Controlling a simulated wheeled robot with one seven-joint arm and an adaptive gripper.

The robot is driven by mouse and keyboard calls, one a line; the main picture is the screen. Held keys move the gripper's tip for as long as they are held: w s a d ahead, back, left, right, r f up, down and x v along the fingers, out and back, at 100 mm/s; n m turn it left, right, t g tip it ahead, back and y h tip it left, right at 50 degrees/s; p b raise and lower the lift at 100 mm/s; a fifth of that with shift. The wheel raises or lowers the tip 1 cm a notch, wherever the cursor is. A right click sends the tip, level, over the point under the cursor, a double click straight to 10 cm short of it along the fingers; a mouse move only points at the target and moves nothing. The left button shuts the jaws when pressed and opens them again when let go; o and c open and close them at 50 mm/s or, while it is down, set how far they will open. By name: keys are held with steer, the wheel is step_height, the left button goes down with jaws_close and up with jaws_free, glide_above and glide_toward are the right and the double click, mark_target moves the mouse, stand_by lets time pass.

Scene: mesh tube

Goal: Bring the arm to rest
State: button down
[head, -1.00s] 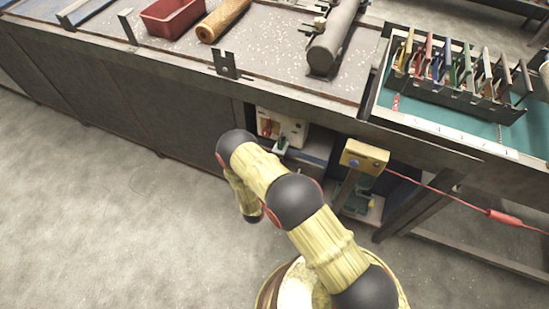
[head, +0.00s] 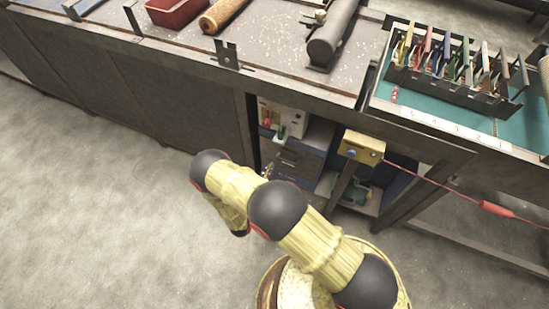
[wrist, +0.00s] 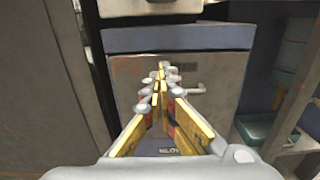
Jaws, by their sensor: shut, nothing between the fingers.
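My gripper (wrist: 160,88) shows in the wrist view, its yellow fingers meeting at the tips, shut and empty. It faces a grey drawer cabinet (wrist: 215,65) under the bench, with a light handle on its front. In the head view my arm reaches left from my base over the open floor, in front of the bench. The gripper itself is mostly hidden behind my arm links there.
The bench (head: 180,80) carries a red bin (head: 175,12), a brown roll (head: 222,14), a dark tube (head: 333,35) and a rack of coloured tools (head: 460,75). A yellow box (head: 361,147) with a red cable is on the bench front. Floor (head: 90,220) at left is clear.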

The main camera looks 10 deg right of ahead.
steer(key=v, duration=0.2)
steer(key=shift+s+a, duration=0.25)
steer(key=shift+s, duration=0.05)
steer(key=shift+f, duration=0.15)
